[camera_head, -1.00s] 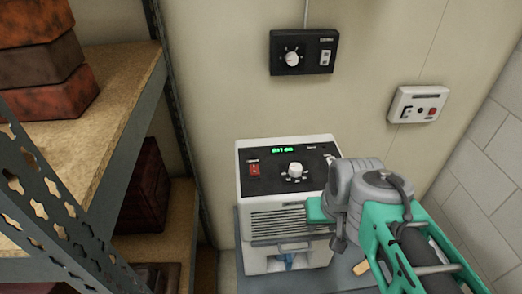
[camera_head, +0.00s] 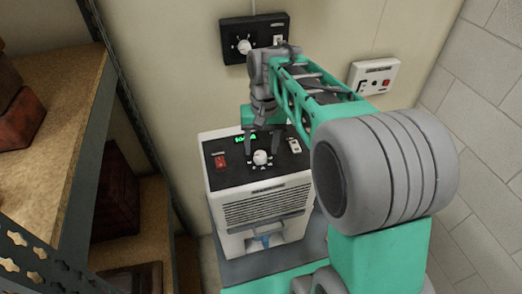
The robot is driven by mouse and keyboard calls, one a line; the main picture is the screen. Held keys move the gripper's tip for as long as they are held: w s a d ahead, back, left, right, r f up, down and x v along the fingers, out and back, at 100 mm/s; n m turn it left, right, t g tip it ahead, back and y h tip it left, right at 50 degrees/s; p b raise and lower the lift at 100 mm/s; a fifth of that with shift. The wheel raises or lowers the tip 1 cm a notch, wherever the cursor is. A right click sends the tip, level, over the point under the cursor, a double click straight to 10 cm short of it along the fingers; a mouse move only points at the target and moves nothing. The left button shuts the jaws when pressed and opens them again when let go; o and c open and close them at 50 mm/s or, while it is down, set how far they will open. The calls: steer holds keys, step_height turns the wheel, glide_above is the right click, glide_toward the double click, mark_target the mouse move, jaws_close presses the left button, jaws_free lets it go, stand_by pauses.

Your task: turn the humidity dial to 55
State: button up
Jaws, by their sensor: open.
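A white machine with a black top panel (camera_head: 288,164) stands below the wall. On its panel is a white round dial (camera_head: 260,158) with marks around it. A green lit display (camera_head: 246,139) sits behind the dial, partly hidden by my gripper; its digits are too small to read. My gripper (camera_head: 263,149) points down over the panel, open, with its two dark fingers just behind and to either side of the dial. I cannot tell if they touch it.
A red switch (camera_head: 221,161) and a white switch (camera_head: 294,146) flank the dial. A black wall box with another white dial (camera_head: 243,46) is above. A white wall box (camera_head: 372,77) is at right. Metal shelving (camera_head: 75,160) with boxes stands close on the left.

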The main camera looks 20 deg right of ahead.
mark_target(261, 155)
steer(key=shift+f, duration=1.55)
steer(key=shift+c, duration=0.3)
jaws_close()
